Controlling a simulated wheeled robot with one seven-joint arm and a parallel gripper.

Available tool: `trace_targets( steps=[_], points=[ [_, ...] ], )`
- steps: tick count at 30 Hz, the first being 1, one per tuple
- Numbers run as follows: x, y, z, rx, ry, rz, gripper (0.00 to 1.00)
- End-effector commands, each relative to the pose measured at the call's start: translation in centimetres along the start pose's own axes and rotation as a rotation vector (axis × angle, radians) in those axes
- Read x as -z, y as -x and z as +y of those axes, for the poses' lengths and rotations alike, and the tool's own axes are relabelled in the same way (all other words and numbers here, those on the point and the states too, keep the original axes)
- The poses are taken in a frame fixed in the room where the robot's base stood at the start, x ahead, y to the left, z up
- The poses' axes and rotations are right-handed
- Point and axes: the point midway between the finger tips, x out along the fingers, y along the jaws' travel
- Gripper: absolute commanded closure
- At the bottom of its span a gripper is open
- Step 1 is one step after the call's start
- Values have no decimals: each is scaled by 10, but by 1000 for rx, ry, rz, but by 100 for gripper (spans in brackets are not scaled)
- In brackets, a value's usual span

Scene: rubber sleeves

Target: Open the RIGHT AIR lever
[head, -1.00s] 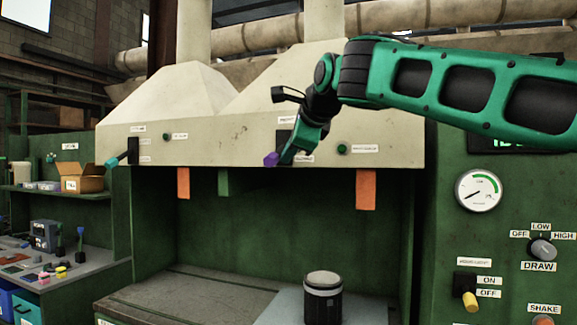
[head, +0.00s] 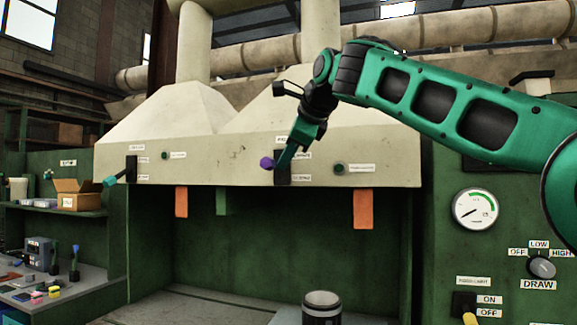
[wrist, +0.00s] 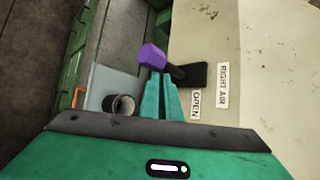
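The RIGHT AIR lever has a purple knob (head: 267,162) and a black plate (head: 283,172) on the hood's front face. In the wrist view the purple knob (wrist: 152,57) stands out on a short dark stem from the black plate (wrist: 191,75). The labels RIGHT AIR (wrist: 222,86) and OPEN (wrist: 195,104) are beside the plate. My gripper (head: 281,162) is at the lever; its teal fingers (wrist: 160,80) are close together, with their tips right by the knob and stem. The knob is not between them; whether they touch it I cannot tell.
A similar lever with a teal knob (head: 110,181) is on the hood's left. Orange tabs (head: 363,209) hang under the hood edge. A dark canister (head: 322,306) stands below. Controls and a gauge (head: 475,209) are at the right.

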Motion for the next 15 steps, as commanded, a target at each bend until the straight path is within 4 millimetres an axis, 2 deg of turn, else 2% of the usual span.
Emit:
trace_targets(
  steps=[1, 15],
  points=[
    [-7, -2, 2, -3, 9, -12, 100],
    [-8, 1, -5, -3, 8, -10, 100]
  ],
)
